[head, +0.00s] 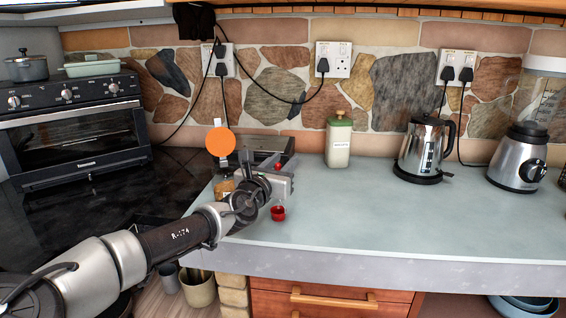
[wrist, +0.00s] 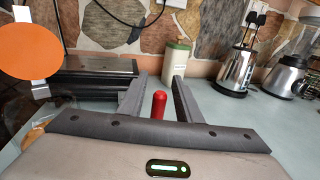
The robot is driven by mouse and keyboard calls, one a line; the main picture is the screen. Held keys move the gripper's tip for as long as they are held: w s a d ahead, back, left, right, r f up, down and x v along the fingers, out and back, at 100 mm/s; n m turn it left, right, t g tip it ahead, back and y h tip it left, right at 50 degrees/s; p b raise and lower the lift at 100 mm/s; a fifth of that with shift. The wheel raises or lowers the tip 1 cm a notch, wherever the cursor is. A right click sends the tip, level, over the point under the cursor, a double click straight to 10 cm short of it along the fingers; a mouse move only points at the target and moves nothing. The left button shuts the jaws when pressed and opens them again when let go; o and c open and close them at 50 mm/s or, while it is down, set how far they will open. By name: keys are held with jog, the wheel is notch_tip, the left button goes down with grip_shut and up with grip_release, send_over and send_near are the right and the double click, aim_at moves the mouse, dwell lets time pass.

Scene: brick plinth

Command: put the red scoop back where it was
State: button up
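The red scoop shows in the head view as a small red cup (head: 278,213) low over the counter, just below my gripper (head: 280,182). A red tip shows above the gripper in line with the cup, and the gripper hides the part between. In the wrist view its red handle (wrist: 159,105) stands upright between the two fingers of my gripper (wrist: 160,100). The fingers are apart, with a gap visible on each side of the handle. I cannot tell whether the cup touches the counter.
A cream canister with a green lid (head: 338,140) stands behind, with a kettle (head: 425,150) and a blender (head: 518,158) to the right. An orange disc (head: 220,142) and a dark flat appliance (head: 265,146) are near the gripper. The middle counter (head: 390,215) is clear.

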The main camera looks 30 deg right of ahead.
jog(key=shift+r, duration=0.15)
jog(key=p+v, duration=0.2)
jog(key=v, duration=1)
jog(key=shift+p, duration=0.35)
